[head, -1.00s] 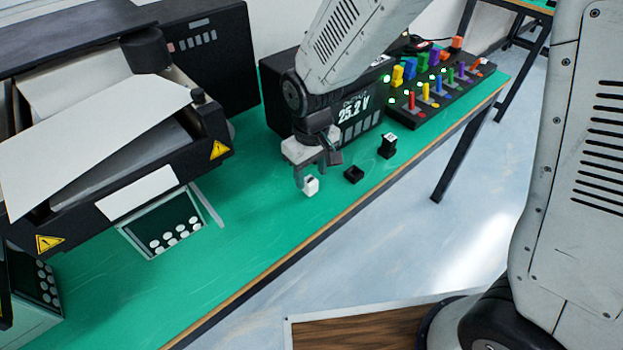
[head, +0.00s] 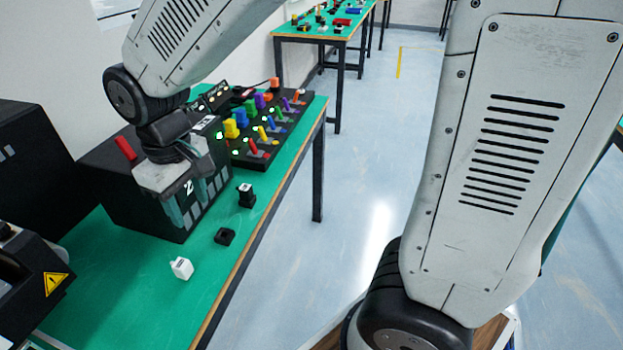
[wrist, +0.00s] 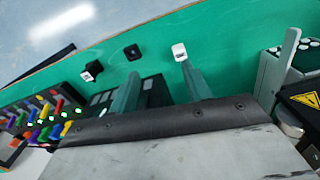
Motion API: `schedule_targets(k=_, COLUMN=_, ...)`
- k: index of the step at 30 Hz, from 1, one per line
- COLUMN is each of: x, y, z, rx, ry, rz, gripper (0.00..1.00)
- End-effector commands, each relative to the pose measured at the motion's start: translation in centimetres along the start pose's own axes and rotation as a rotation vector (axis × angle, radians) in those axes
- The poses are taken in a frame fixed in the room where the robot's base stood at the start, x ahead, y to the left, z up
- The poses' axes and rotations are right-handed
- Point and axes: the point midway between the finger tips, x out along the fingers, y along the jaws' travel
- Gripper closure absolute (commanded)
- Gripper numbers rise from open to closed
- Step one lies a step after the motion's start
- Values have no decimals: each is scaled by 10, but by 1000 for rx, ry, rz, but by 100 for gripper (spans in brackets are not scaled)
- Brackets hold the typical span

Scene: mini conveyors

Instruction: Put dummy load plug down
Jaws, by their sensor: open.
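A small white plug (head: 182,268), which I take to be the dummy load plug, stands on the green table (head: 110,290) towards its front edge. The white plug also shows in the wrist view (wrist: 179,51), just past one fingertip and apart from it. My gripper (head: 182,212) is open and empty, raised above and behind the plug in the head view. Its two separated fingers show in the wrist view (wrist: 158,80). A black square socket-like piece (head: 225,237) and a black plug with a pale top (head: 246,195) stand farther along the table.
A black power unit (head: 125,205) stands behind my gripper, its display partly hidden. A panel with coloured plugs and levers (head: 255,130) is beyond it. A black machine with a yellow warning label (head: 55,284) is at the left. The table around the white plug is clear.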

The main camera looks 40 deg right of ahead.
Motion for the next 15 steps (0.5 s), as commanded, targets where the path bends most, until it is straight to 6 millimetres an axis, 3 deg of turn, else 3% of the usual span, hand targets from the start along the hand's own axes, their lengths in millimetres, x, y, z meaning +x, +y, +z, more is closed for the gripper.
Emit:
schedule_targets(k=1, x=-18, y=14, z=20, rx=49, ry=18, rz=3, gripper=52)
schedule_targets(k=6, x=-57, y=45, z=92, rx=204, ry=47, rz=12, gripper=52)
schedule_targets(k=12, x=-79, y=58, z=172, rx=369, ry=75, rz=24, gripper=52)
schedule_targets(k=15, x=-82, y=58, z=199, rx=427, ry=85, rz=29, gripper=52)
